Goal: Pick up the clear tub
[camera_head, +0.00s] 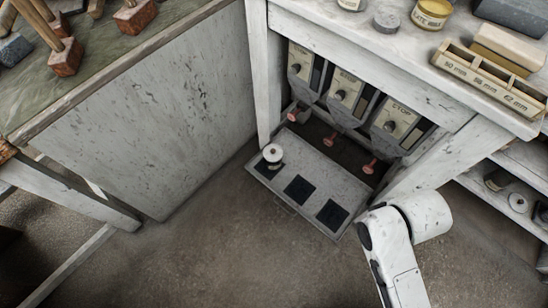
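I cannot make out for sure which thing is the clear tub. A small round tub with yellowish contents or lid and a label (433,14) stands on the white bench top at the upper right. Another small labelled container (350,4) is cut off by the top edge, left of it. My white arm reaches in at the lower right, below the bench. My gripper does not show, and nothing is seen held.
A bench (365,60) holds a grey puck (386,21) and a slotted wooden rack (490,75). A left table (150,57) carries mallets. Floor between is clear.

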